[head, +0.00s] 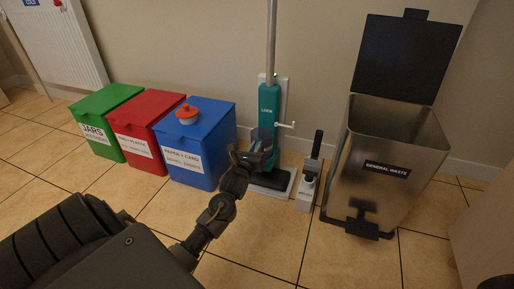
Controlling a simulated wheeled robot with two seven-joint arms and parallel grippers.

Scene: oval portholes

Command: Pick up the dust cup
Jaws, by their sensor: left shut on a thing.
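A teal upright vacuum cleaner (268,103) stands against the back wall on a pale base. A dark grey, rounded part at its lower front looks like the dust cup (263,136). My left arm reaches in from the lower left. My left gripper (257,152) is at this part and shut on it. The gripper covers some of the cup and of the vacuum's lower body. I cannot tell whether the cup is still seated in the vacuum. My right gripper is not in view.
A green bin (106,98), a red bin (147,108) and a blue bin (216,128) stand left of the vacuum. A small dark-handled device (311,165) and an open steel general waste bin (376,150) stand right.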

